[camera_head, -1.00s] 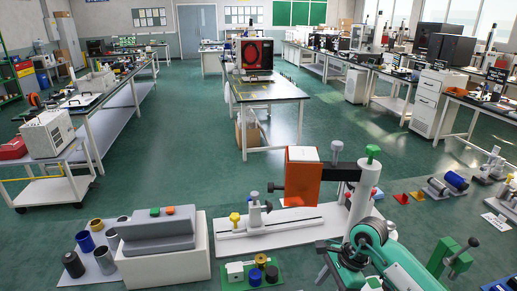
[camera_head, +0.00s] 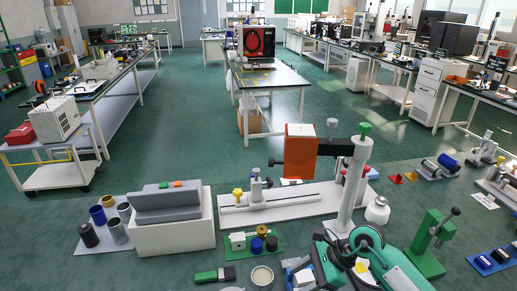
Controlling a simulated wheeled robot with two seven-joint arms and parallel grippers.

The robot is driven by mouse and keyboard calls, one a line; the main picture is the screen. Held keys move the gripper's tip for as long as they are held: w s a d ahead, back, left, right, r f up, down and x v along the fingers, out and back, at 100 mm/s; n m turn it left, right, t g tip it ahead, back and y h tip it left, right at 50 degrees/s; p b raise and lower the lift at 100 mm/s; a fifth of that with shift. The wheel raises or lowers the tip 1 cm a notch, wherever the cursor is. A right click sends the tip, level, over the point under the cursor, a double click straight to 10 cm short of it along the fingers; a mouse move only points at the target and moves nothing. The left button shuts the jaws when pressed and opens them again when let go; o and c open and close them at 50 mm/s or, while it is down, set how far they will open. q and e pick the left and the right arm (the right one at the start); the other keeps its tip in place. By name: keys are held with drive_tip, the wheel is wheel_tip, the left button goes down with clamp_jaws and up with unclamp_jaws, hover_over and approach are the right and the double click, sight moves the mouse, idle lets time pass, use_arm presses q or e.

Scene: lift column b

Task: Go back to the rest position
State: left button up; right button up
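My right arm (camera_head: 388,265), teal and black, rises from the bottom edge right of centre. It bends at a round joint, and its lower part runs out of the picture at the bottom, so I cannot see the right gripper. My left arm and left gripper are not in view. The lift column device has a white post with a green cap (camera_head: 365,129), an orange block (camera_head: 299,157) on its side arm and a long white base (camera_head: 280,205). My arm overlaps the area just in front of the post's foot.
A grey stepped block on a white box (camera_head: 174,237) stands at left, beside several metal cups (camera_head: 118,230). Small fixtures, a green-handled brush (camera_head: 215,274) and a round tin (camera_head: 262,275) lie near the front. A green stand (camera_head: 431,240) is at right. Open green floor lies beyond.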

drive_tip(key=s+a+r+m+t+y, duration=0.2)
drive_tip(key=a+r+m+y, duration=0.2)
drive_tip(key=a+r+y, duration=0.3)
drive_tip(key=w+d+r+m+t+y, duration=0.2)
drive_tip(key=d+r+m+t+y, duration=0.1)
drive_tip(key=r+m+t, duration=0.75)
drive_tip(key=w+d+f+m+t+h, duration=0.1)
drive_tip(key=d+f+m+t+h, duration=0.3)
drive_tip(key=m+h, duration=0.5)
drive_tip(key=w+d+f+m+t+h, duration=0.1)
drive_tip(key=d+m+t+h, duration=0.5)
drive_tip(key=m, duration=0.7)
drive_tip(key=s+d+f+m+g+h, duration=0.45)
drive_tip(key=d+f+m+g, duration=0.2)
drive_tip(key=f+m, duration=0.25)
drive_tip(key=s+f+m+g, duration=0.4)
drive_tip(key=s+f+g, duration=0.25)
drive_tip(key=s, duration=0.35)
drive_tip(key=s+f+m+g, duration=0.4)
drive_tip(key=s+f+g, duration=0.25)
drive_tip(key=s, duration=0.35)
wheel_tip(320, 180, down, 32)
drive_tip(key=s, duration=0.1)
drive_tip(key=s+d+f+g, duration=0.1)
drive_tip(key=s+d+f, duration=0.2)
drive_tip(key=s+f, duration=1.6)
drive_tip(key=shift+f+n+g+y, duration=0.25)
drive_tip(key=shift+n+g+y, duration=0.1)
drive_tip(key=shift+n, duration=0.1)
